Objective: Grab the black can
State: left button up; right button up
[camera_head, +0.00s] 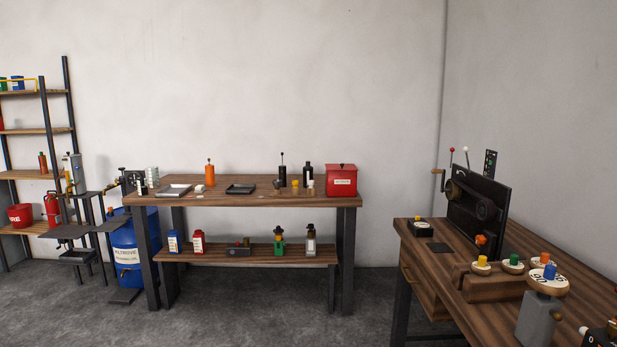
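Two black containers stand near each other on the top of the far wooden workbench (225,199), right of its middle. One is a slim black can with a thin upright spout (282,177). The other is a black bottle-like container (308,175) just to its right. Both look upright; they are small, and I cannot tell which one is the black can. Small items stand around their bases. Neither of my grippers shows in this view.
A red box (341,181) stands right of the black containers, an orange bottle (210,173) and a dark tray (240,189) to their left. A second wooden table (455,265) with a black machine (478,208) is at right. Grey floor (270,310) lies open between.

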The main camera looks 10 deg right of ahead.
aim_at(307, 170)
jog(key=i, duration=1.15)
jog(key=i+z, duration=0.1)
jog(key=i, duration=0.4)
jog(key=i+j+z, duration=0.1)
jog(key=i, duration=0.4)
jog(key=i+j+z, duration=0.1)
jog(key=i, duration=0.4)
jog(key=i+j+z, duration=0.1)
jog(key=i+j, duration=0.2)
jog(key=i, duration=0.2)
